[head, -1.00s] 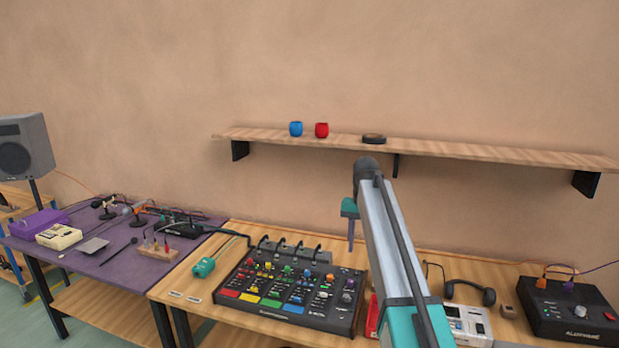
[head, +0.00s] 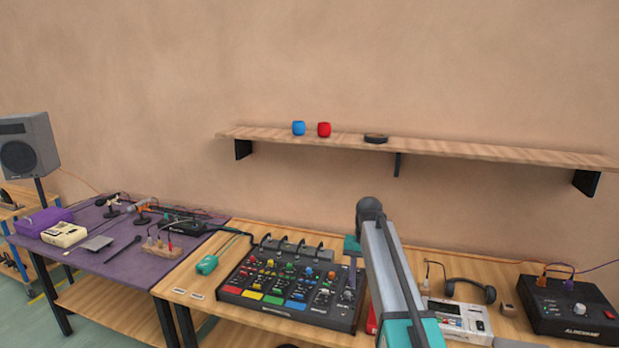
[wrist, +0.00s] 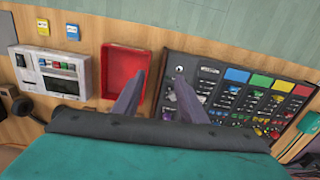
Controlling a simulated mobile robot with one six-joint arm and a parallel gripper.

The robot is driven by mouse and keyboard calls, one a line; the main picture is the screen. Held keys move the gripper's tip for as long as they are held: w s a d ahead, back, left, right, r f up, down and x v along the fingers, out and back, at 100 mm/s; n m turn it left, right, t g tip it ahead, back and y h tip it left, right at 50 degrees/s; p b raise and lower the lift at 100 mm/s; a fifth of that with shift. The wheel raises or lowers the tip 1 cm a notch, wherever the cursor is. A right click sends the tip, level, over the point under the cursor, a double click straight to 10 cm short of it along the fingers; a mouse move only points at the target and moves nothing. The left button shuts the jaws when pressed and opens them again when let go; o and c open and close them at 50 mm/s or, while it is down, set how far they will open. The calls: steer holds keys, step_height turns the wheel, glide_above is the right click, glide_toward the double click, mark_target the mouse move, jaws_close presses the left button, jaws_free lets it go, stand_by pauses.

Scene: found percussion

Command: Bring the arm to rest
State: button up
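My arm (head: 392,280) reaches up and forward over the bench in the head view. My gripper (head: 352,278) hangs from its end, pointing down beside the right edge of the black mixer (head: 290,287). In the wrist view, my gripper (wrist: 160,75) has its two grey fingers apart with nothing between them. Beyond the fingertips are an empty red tray (wrist: 122,74) on the left and the mixer (wrist: 235,90) on the right. The arm hides most of the red tray in the head view.
A wall shelf (head: 460,149) above holds a blue cup (head: 299,128), a red cup (head: 324,129) and a dark round object (head: 376,138). A white device (head: 458,319), headphones (head: 470,288) and a black box (head: 568,309) are on the right. A purple table (head: 120,264) stands left.

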steer(key=s+f+n+g+b, duration=0.3)
steer(key=s+f+b, duration=0.7)
steer(key=s+f, duration=4.1)
step_height(320, 180, down, 5)
steer(key=g, duration=0.2)
steer(key=shift+s+d+r+g, duration=0.15)
steer(key=shift+s+r+g, duration=0.1)
steer(key=shift+g, duration=0.15)
steer(key=shift+d, duration=0.1)
